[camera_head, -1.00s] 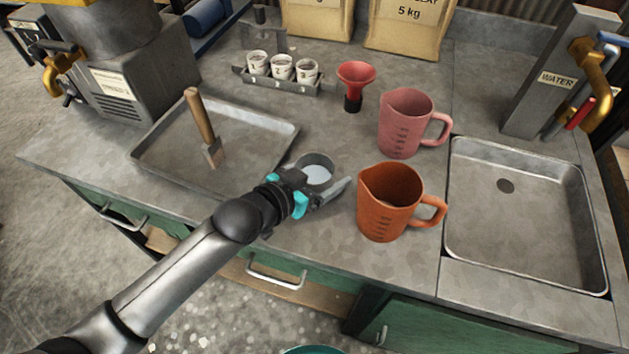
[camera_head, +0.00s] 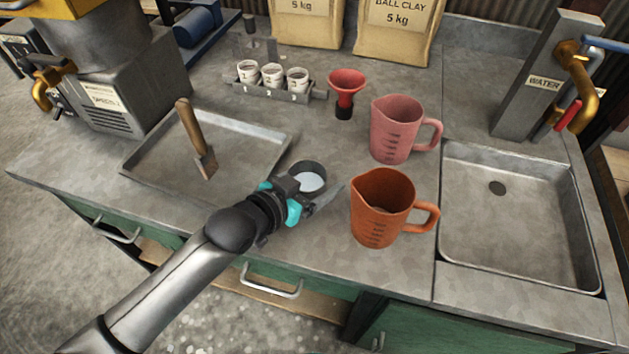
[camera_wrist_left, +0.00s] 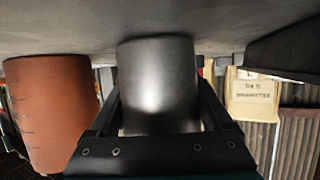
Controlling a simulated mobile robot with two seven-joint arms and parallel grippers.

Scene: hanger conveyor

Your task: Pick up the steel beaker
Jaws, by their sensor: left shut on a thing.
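The steel beaker (camera_head: 309,177) stands upright on the grey counter, between the tray and the orange jug; its inside looks pale. In the left wrist view the beaker (camera_wrist_left: 158,85) is a shiny grey cylinder between the two fingers. My left gripper (camera_head: 306,192) comes in from the front left and is shut on the beaker, low beside the counter; the gripper (camera_wrist_left: 160,118) also shows in the left wrist view. The wrist view is upside down, and the beaker's base appears at or very close to the counter. My right gripper is out of view.
An orange jug (camera_head: 380,212) stands close to the right of the gripper, a pink jug (camera_head: 395,130) behind it. A tray (camera_head: 245,150) with a wooden-handled tool (camera_head: 192,130) lies left. A red funnel (camera_head: 346,88) and several white cups (camera_head: 272,75) stand behind. A sink (camera_head: 520,225) is right.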

